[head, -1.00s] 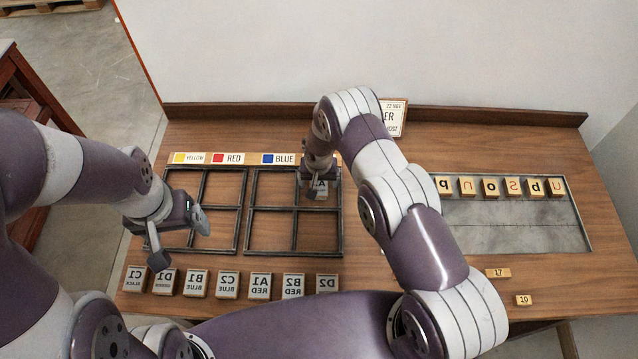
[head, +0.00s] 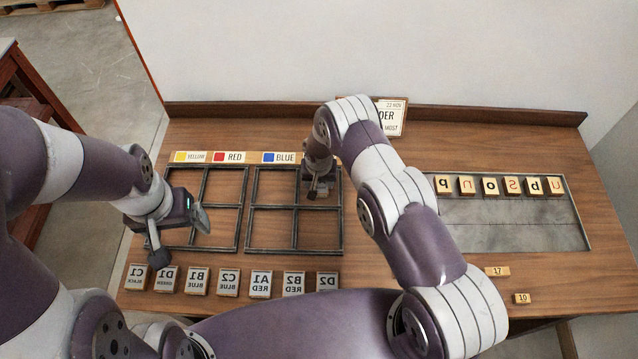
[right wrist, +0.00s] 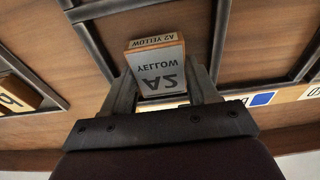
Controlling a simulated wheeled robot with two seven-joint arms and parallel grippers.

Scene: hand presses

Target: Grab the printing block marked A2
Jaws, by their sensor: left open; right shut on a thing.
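My left gripper (head: 180,236) is open and empty, over the left side of the left-hand black frame (head: 239,225).
Several labelled blocks, such as the A1 block (head: 260,284) and D2 block (head: 327,281), stand in a row along the front. A metal tray (head: 470,236) with letter blocks is at the right. Colour labels (head: 236,158) and a card (head: 391,118) are at the back.

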